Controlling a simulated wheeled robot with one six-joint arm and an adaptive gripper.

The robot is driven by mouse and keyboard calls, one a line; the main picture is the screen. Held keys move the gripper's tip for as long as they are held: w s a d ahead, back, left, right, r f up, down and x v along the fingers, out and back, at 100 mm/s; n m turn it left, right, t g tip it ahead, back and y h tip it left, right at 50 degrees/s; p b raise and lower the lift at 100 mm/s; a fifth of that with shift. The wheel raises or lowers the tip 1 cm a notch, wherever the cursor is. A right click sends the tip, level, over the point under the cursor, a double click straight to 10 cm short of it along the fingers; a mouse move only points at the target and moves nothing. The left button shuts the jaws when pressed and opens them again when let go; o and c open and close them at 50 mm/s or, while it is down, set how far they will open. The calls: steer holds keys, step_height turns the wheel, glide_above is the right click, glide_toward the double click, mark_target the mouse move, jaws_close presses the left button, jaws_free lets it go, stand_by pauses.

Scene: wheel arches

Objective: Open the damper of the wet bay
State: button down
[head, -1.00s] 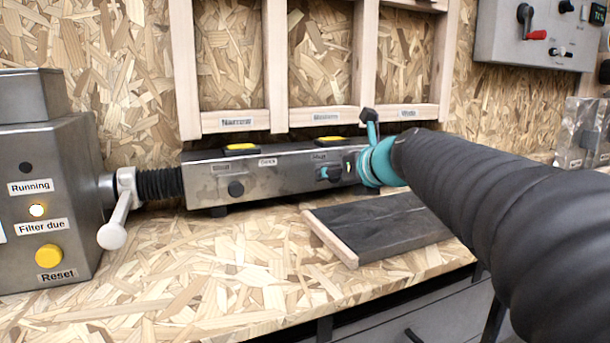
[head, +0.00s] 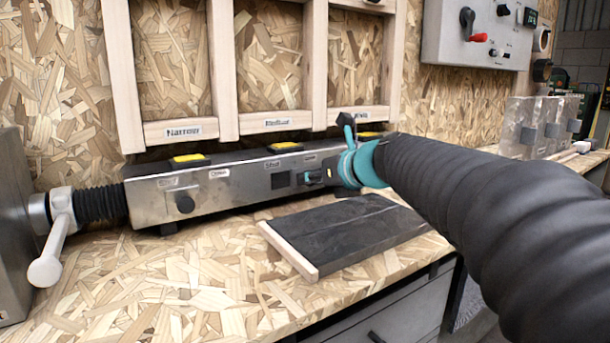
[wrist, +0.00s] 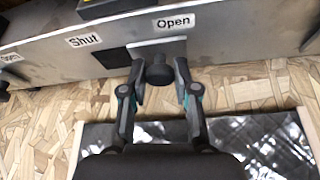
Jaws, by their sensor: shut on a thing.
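The damper's dark round knob (wrist: 157,70) sits on the front of a long metal duct (head: 225,178). In the wrist view, the knob is between the fingertips of my gripper (wrist: 158,77), which is shut on it. It is below and just left of the "Open" label (wrist: 175,22) and right of the "Shut" label (wrist: 85,40). A dark slot area (wrist: 120,57) shows left of it. In the head view, my gripper (head: 318,177) reaches the duct's right part, and my arm hides its right end.
A dark-topped board (head: 345,235) lies on the bench below the duct. A white-handled lever (head: 50,255) is at the left end. Wooden frames with a "Narrow" label (head: 184,132) rise behind.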

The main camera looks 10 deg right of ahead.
steer(key=shift+d, duration=0.15)
steer(key=c, duration=0.8)
jaws_free()
steer(key=shift+w+d, duration=0.1)
steer(key=shift+c, duration=0.2)
steer(key=v, duration=1.2)
